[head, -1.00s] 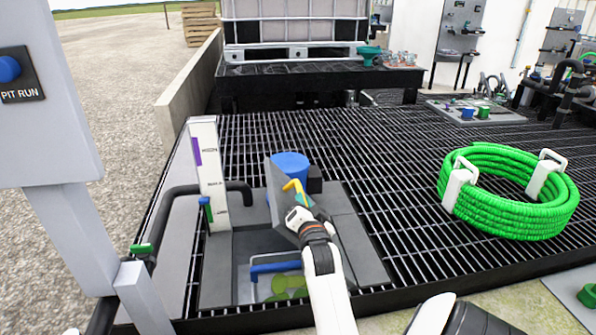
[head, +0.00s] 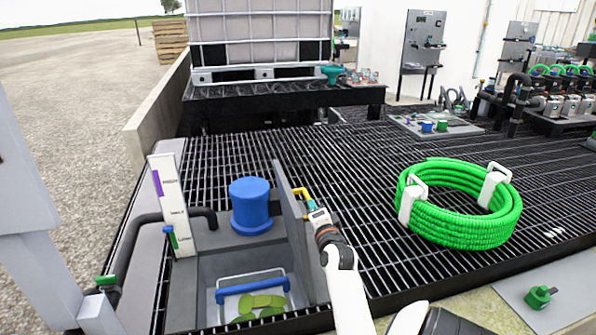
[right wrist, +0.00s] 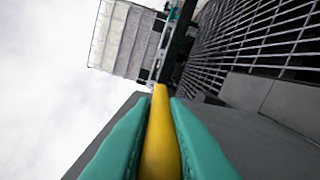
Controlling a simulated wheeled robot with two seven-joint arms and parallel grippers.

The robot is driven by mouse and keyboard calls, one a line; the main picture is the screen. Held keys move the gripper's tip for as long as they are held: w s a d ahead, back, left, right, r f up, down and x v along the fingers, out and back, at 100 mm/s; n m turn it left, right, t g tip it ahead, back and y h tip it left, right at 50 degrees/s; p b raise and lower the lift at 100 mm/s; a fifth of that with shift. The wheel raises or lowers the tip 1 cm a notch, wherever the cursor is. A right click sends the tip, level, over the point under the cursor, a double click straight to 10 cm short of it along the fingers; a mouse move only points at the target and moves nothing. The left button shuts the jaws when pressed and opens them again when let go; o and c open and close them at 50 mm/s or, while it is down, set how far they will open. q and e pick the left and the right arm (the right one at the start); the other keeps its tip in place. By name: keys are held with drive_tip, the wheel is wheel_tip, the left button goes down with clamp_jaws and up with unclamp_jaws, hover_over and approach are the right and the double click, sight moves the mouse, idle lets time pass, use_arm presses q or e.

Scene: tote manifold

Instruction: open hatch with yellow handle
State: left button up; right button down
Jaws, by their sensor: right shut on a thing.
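The grey hatch (head: 289,215) stands swung up, about upright, on the right side of the pit opening in the head view. Its yellow handle (head: 303,193) is on the right face. My right gripper (head: 314,207) is shut on this handle. In the right wrist view the yellow handle (right wrist: 160,140) lies between the two green fingers (right wrist: 158,125). The open pit shows a clear bin with a blue bar (head: 252,286) and green pieces inside. A blue cylinder (head: 252,203) stands behind the opening. My left gripper is not in view.
A white level gauge post (head: 170,203) and black pipe stand left of the pit. A coiled green hose (head: 458,205) lies on the grating (head: 350,170) to the right. A pallet with a large tank stands behind. The grating between hatch and hose is clear.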

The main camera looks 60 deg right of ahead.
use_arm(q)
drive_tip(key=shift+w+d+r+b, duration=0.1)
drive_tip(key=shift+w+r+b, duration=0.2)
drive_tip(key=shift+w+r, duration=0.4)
use_arm(e)
drive_tip(key=s+d+f+m, duration=0.1)
drive_tip(key=s+d+m, duration=0.1)
drive_tip(key=s+d, duration=0.2)
drive_tip(key=shift+s+d+m, duration=0.35)
drive_tip(key=shift+d+m, duration=0.05)
drive_tip(key=shift+d, duration=0.45)
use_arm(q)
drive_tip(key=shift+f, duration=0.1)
use_arm(e)
drive_tip(key=c, duration=1.4)
unclamp_jaws()
drive_tip(key=shift+c, duration=0.2)
drive_tip(key=shift+f, duration=0.1)
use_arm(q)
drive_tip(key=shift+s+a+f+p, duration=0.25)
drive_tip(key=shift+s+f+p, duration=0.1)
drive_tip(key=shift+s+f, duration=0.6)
use_arm(e)
drive_tip(key=v, duration=1.2)
